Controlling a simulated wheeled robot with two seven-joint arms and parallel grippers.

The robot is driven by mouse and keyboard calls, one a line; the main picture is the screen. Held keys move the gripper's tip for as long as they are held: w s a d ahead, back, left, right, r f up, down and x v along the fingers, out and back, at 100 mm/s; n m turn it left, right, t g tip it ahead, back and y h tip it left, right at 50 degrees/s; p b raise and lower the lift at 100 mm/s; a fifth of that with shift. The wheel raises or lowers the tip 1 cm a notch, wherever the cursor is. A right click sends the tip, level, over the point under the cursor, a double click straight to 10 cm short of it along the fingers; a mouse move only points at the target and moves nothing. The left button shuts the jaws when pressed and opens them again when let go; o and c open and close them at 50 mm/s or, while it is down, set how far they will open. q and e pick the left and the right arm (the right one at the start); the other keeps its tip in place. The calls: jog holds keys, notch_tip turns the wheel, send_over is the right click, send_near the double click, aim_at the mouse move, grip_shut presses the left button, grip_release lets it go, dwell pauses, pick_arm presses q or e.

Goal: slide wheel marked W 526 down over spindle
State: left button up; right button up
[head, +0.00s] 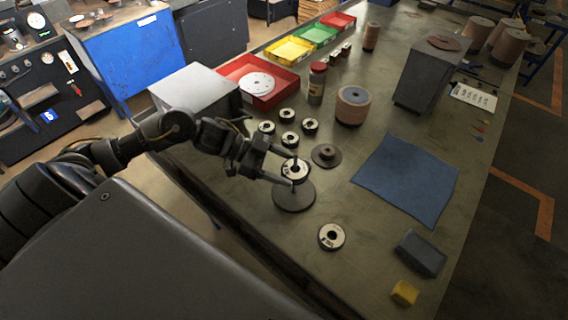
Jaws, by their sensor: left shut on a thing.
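My left gripper (287,167) reaches in from the left and is shut on a pale-faced wheel with a dark rim and centre hole (296,169). The wheel is held above a dark round base (293,200), with a short piece of dark spindle (293,187) showing below it. Whether the spindle passes into the wheel's hole cannot be told. The mark on the held wheel is too small to read. Several similar wheels lie on the bench behind it, one of them here (289,139), and another wheel (331,237) lies in front. My right gripper is not in view.
A dark flanged disc (326,156) sits close to the right of the held wheel. A blue cloth (408,180), a brown roll (351,106), a red-capped bottle (317,84) and a red tray (286,96) are farther off. A dark block (420,253) and yellow block (405,292) lie near the front.

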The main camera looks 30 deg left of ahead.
pick_arm(q)
jog(key=shift+f+b, duration=1.25)
jog(key=shift+f, duration=1.2)
jog(key=shift+f+b, duration=0.35)
jog(key=shift+f, duration=0.3)
jog(key=o, duration=1.2)
jog(key=shift+a, duration=0.1)
